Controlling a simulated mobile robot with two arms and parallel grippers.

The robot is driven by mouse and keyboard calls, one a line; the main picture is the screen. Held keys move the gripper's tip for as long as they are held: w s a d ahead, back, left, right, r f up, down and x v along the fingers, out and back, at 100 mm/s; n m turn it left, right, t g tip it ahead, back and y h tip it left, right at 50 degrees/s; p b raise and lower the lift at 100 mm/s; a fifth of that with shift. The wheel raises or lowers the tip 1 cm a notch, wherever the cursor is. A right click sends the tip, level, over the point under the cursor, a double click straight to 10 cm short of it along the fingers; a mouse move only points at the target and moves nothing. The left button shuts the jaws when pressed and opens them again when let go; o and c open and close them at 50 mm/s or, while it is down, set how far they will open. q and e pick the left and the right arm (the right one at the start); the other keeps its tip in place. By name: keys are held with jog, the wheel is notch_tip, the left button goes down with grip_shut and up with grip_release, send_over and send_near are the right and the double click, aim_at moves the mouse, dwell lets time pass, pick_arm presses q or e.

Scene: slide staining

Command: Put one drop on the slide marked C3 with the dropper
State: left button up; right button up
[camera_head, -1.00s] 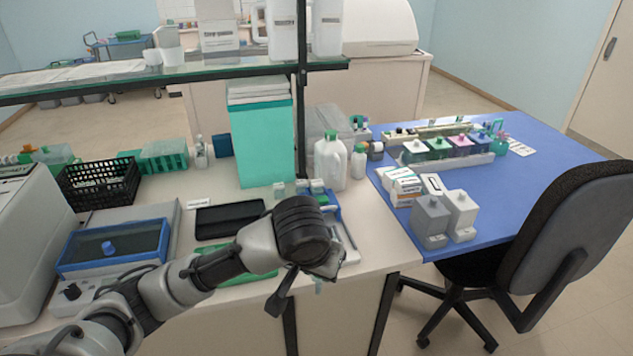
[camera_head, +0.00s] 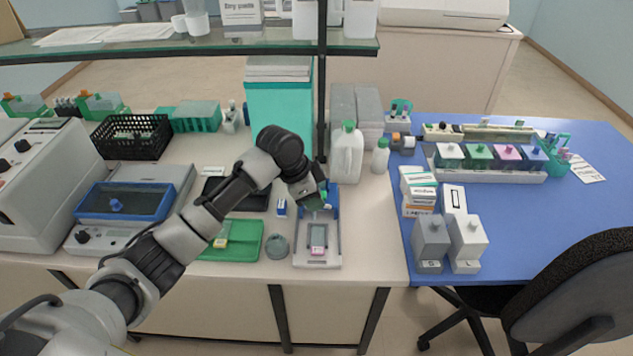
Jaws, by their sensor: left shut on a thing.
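My left gripper (camera_head: 314,200) is over the back part of a white and blue tray (camera_head: 302,258). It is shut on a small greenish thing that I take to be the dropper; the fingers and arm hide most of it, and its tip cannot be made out. A slide with a pinkish patch (camera_head: 318,239) lies on the tray, in front of and below the gripper. Its marking is too small to read, so I cannot tell whether it is C3. My right gripper is not in view.
Left of the tray stand a small round grey jar (camera_head: 277,247) and a green mat (camera_head: 243,246) with a small yellowish item. A white jug (camera_head: 347,155) and bottle (camera_head: 380,157) stand behind right. A shelf post (camera_head: 322,95) rises behind the gripper.

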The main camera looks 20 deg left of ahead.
pick_arm(q)
jog(key=shift+w+d+r+m+g, duration=0.15)
jog(key=shift+w+m+g, duration=0.15)
jog(key=shift+w+m, duration=0.25)
jog(key=shift+w+d+m+p, duration=0.1)
jog(key=shift+w+m+p, duration=0.05)
jog(key=shift+m+p, duration=0.2)
notch_tip(320, 180, down, 6)
jog(key=b, duration=0.6)
jog(key=shift+w+d, duration=0.1)
jog(key=shift+w, duration=0.05)
jog(key=shift+f+b, duration=0.25)
jog(key=shift+b, duration=0.05)
jog(key=shift+f, duration=0.1)
jog(key=shift+f, duration=0.4)
